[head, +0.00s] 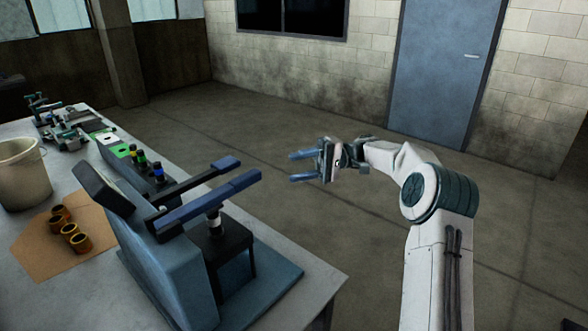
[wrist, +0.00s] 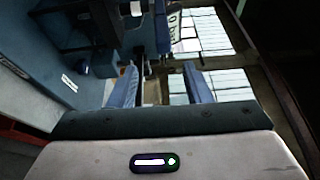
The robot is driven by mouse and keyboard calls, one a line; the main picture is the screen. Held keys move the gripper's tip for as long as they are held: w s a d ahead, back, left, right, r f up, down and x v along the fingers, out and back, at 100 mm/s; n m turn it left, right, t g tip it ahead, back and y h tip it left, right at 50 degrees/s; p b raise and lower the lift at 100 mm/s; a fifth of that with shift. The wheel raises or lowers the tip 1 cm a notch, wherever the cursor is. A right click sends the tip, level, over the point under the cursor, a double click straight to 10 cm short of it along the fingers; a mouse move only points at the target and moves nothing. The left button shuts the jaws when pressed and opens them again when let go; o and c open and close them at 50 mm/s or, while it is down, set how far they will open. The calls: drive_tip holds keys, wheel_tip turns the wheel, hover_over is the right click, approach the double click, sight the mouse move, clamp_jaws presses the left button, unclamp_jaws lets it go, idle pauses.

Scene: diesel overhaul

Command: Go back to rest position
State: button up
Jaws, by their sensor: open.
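My gripper (head: 301,167) is in the middle of the head view, held in the air over the floor to the right of the bench. Its two blue fingers point left and are apart with nothing between them. In the wrist view the open fingers (wrist: 162,88) also show, with a gap between them. My gripper is clear of the blue press-like machine (head: 160,255) on the bench, whose two blue-tipped levers (head: 210,198) reach toward it.
The bench (head: 300,300) fills the left side. It carries a white bucket (head: 22,175), a brown sheet (head: 40,250) with several brass-coloured rings (head: 70,232), and tools at the back. Open floor (head: 240,120) lies behind my arm, up to a blue door (head: 440,70).

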drive_tip(key=s+a+f+m+t+h, duration=0.2)
drive_tip(key=s+a+m+t+h, duration=0.15)
drive_tip(key=s+h, duration=0.6)
drive_tip(key=s+d+f+t+h, duration=0.2)
drive_tip(key=s+d, duration=0.2)
drive_tip(key=s, duration=0.3)
drive_tip(key=s+d+f+m+t+h, duration=0.1)
drive_tip(key=s+d+f+t+h, duration=0.1)
drive_tip(key=s+d, duration=0.3)
drive_tip(key=s+d+f+t+h, duration=0.2)
drive_tip(key=s+d, duration=0.3)
drive_tip(key=s, duration=0.6)
drive_tip(key=shift+f+t+h, duration=0.15)
drive_tip(key=shift+t+h, duration=0.3)
drive_tip(key=shift+t, duration=0.1)
